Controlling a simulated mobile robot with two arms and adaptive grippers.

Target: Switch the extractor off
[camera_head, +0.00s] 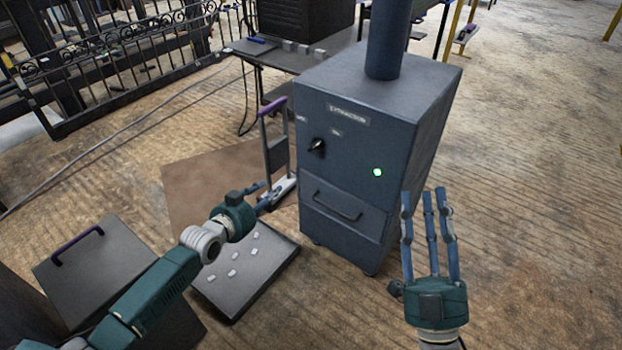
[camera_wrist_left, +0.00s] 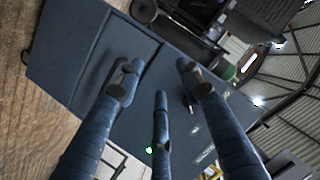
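The extractor (camera_head: 345,120) is a dark blue-grey cabinet with a pipe on top, a drawer with a handle below and a lit green lamp (camera_head: 377,172). Its black rotary switch (camera_head: 317,146) is on the upper left of the front. My left gripper (camera_head: 270,193) is left of the cabinet, below switch height and apart from the switch. In the left wrist view its fingers (camera_wrist_left: 160,80) are spread and empty before the extractor front (camera_wrist_left: 100,50); the green lamp (camera_wrist_left: 148,150) shows between them. My right gripper (camera_head: 428,198) is open and empty, fingers up, at the cabinet's lower right.
A frame with a purple handle (camera_head: 271,107) stands beside the cabinet, close to my left gripper. A dark tray (camera_head: 235,293) with several pale pieces lies below my left arm. A table (camera_head: 290,60) stands behind. Floor right of the cabinet is clear.

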